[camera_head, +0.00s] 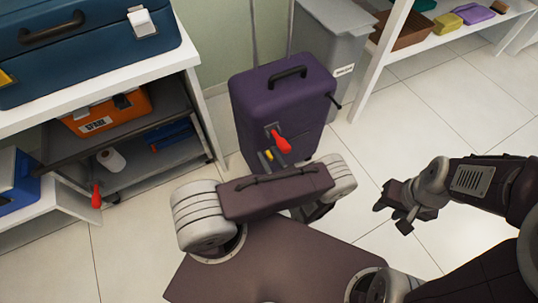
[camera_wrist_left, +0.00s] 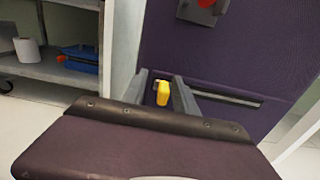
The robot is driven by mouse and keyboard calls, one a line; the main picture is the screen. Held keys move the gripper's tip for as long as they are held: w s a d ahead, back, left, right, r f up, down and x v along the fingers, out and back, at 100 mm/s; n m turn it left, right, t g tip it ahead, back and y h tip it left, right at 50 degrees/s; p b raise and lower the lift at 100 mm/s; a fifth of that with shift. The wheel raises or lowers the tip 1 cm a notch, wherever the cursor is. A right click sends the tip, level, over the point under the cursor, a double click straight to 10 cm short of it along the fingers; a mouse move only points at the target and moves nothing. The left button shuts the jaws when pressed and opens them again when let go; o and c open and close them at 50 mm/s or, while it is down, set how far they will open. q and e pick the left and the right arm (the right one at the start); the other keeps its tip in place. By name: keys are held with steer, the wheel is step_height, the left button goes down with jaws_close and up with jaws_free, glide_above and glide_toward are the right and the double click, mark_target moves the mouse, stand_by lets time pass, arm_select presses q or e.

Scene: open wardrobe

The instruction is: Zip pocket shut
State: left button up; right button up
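A purple suitcase (camera_head: 283,95) stands upright on the floor, with a black top handle. On its front is a horizontal pocket slit (camera_wrist_left: 228,95), with a yellow zip pull (camera_wrist_left: 163,93) near its left end in the left wrist view. The pull also shows small in the head view (camera_head: 268,155). My left gripper (camera_wrist_left: 161,76) is open, with one finger on each side of the pull and gaps visible beside it. In the head view my left arm hides most of that gripper and the pocket. My right gripper (camera_head: 392,214) is open and empty, right of the suitcase.
A red lever (camera_head: 281,142) sticks out of the suitcase front above the pocket. A shelf unit (camera_head: 187,52) with an orange case (camera_head: 110,108) stands left. A grey bin (camera_head: 330,42) stands behind right. Tiled floor (camera_head: 430,110) is free at right.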

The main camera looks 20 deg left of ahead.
arm_select(q)
steer(key=b+v, duration=0.1)
steer(key=v, duration=0.8)
stand_by(0.4)
steer(key=s+a+r+n+g+h+p, duration=0.2)
steer(key=s+a+r+n+g+h, duration=0.1)
steer(key=r+n+g, duration=0.3)
steer(key=s+a+r+n+g+h+p, duration=0.1)
steer(key=s+a+r+n+g+h, duration=0.2)
steer(key=n+g, duration=0.5)
step_height(320, 180, up, 49)
steer(key=n+t+h+p, duration=0.2)
steer(key=n+h+p, duration=0.2)
steer(key=p, duration=1.6)
steer(key=w+d+n+t+h+p, duration=0.1)
steer(key=n+h+p, duration=0.3)
steer(key=p, duration=1.6)
steer(key=n+t, duration=0.1)
steer(key=n, duration=0.2)
steer(key=shift+w+d+n, duration=0.3)
steer(key=shift+n, duration=0.1)
